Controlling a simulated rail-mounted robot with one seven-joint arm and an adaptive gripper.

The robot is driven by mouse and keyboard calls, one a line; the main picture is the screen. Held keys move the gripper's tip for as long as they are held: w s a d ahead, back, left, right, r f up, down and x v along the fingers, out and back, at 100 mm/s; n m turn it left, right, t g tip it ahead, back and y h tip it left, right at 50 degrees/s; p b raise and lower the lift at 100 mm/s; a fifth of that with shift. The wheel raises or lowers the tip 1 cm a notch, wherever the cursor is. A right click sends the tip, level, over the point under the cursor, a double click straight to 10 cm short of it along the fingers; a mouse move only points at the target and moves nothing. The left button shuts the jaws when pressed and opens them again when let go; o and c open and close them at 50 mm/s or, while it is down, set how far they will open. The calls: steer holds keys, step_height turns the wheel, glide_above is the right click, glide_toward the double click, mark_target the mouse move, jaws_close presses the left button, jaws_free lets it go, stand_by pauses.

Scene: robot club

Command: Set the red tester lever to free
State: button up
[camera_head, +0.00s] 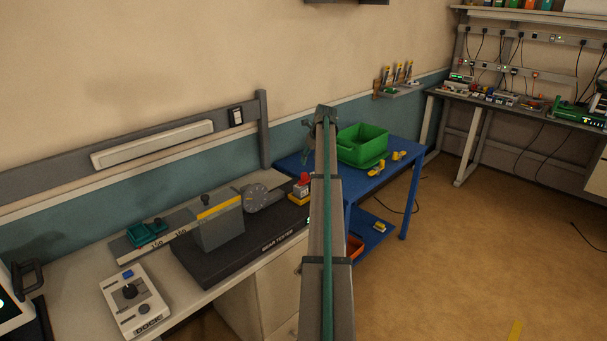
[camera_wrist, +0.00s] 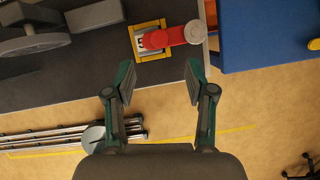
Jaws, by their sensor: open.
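The red tester lever (camera_wrist: 175,37) sits on a small yellow-framed plate (camera_wrist: 137,44) at the edge of the dark gear tester. In the wrist view it points to the right, its round knob (camera_wrist: 195,32) over the tester's edge. In the head view the lever (camera_head: 304,179) is a small red shape beside my arm, at the right end of the black gear tester (camera_head: 272,241). My gripper (camera_wrist: 158,78) is open and empty. Its fingertips point toward the lever, and the lever lies beyond them, apparently untouched. Markings on the plate are too small to read.
A grey dial wheel (camera_head: 257,197) and a grey block with a yellow strip (camera_head: 217,226) stand on the tester. A DOCK box (camera_head: 134,300) stands at the left. A blue table (camera_head: 404,174) with a green bin (camera_head: 362,150) adjoins at the right.

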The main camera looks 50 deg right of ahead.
mark_target(304, 174)
steer(key=p+x, duration=0.3)
steer(key=x, duration=0.7)
steer(key=shift+f, duration=0.2)
jaws_close()
